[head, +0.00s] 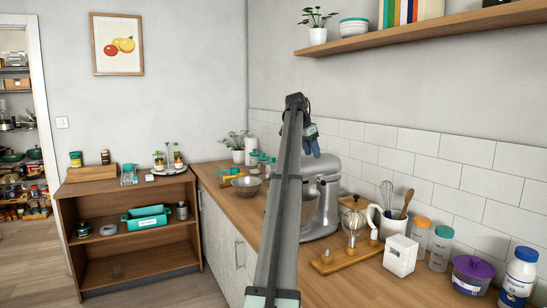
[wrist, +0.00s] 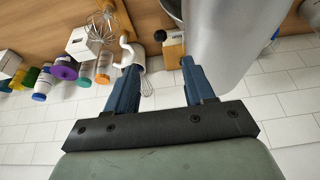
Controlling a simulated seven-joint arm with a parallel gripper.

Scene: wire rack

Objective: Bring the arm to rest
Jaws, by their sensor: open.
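My gripper (wrist: 158,68) shows in the wrist view with its two blue fingers apart and nothing between them. In the head view my arm rises up the middle of the picture, and the gripper (head: 312,145) hangs at its upper end, in front of the tiled wall and above the grey stand mixer (head: 322,195). The arm hides part of the counter and the mixer's left side. In the wrist view the mixer (wrist: 222,45) is a large blurred grey shape close to the right finger.
The wooden counter (head: 245,208) holds a bowl (head: 246,187), a white utensil jug (head: 390,225), a white box (head: 400,256), lidded jars and a purple-lidded container (head: 471,273). A wall shelf (head: 420,30) juts out at upper right. A low wooden rack (head: 134,266) stands left. The floor (head: 37,265) is clear.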

